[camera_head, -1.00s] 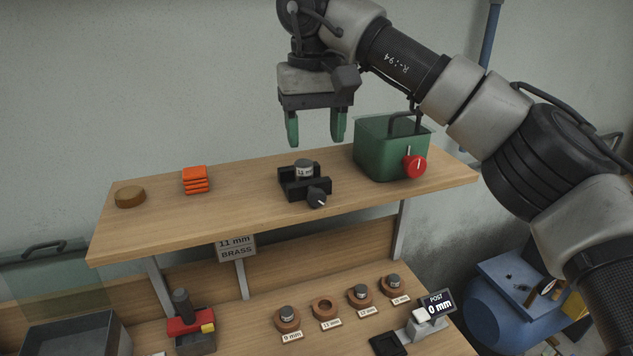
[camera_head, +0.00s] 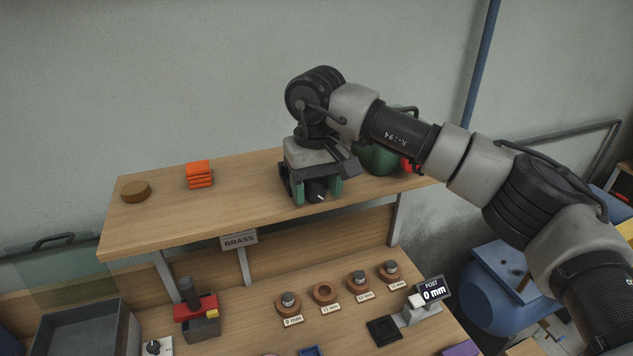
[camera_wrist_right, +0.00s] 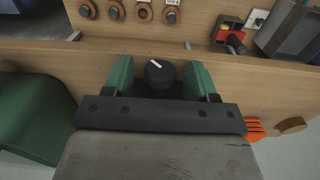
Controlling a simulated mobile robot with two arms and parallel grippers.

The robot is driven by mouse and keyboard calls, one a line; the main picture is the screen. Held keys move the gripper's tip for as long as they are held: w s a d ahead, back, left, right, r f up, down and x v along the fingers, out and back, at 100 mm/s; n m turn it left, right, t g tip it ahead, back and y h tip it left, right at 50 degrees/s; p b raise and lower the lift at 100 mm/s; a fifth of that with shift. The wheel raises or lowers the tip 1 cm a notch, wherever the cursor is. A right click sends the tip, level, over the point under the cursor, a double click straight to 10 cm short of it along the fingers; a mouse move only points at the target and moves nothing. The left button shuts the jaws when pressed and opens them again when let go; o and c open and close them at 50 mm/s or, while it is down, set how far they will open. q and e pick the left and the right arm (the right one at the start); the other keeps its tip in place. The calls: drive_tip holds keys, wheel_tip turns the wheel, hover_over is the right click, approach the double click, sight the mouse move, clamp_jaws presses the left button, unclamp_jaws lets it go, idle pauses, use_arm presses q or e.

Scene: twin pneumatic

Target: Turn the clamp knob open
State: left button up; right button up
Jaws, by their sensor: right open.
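The black clamp knob (camera_head: 318,197) with a white pointer line is at the front of the clamp on the upper shelf. It also shows in the right wrist view (camera_wrist_right: 160,74), its line slanting. My right gripper (camera_head: 317,190) points down over the clamp, its green fingers open. In the wrist view one finger is on each side of the knob, with a gap visible on both sides. The clamp body and the 11 mm piece seen in it earlier are mostly hidden under the gripper. My left gripper is not in view.
The green box (camera_head: 380,160) with a red knob (camera_head: 406,165) stands close to the right, partly behind my arm. Orange stacked pieces (camera_head: 199,174) and a brown disc (camera_head: 136,191) sit left on the shelf (camera_head: 240,190). Ring holders (camera_head: 324,292) stand on the lower bench.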

drive_tip(key=c, duration=0.9)
drive_tip(key=shift+a+t+h+b, duration=0.1)
drive_tip(key=shift+t+h+b, duration=0.3)
drive_tip(key=shift+h, duration=0.9)
drive_tip(key=o, duration=0.9)
drive_tip(key=shift+a+r, duration=0.1)
drive_tip(key=b+v, duration=0.2)
drive_tip(key=v, duration=0.8)
drive_tip(key=shift+r, duration=0.3)
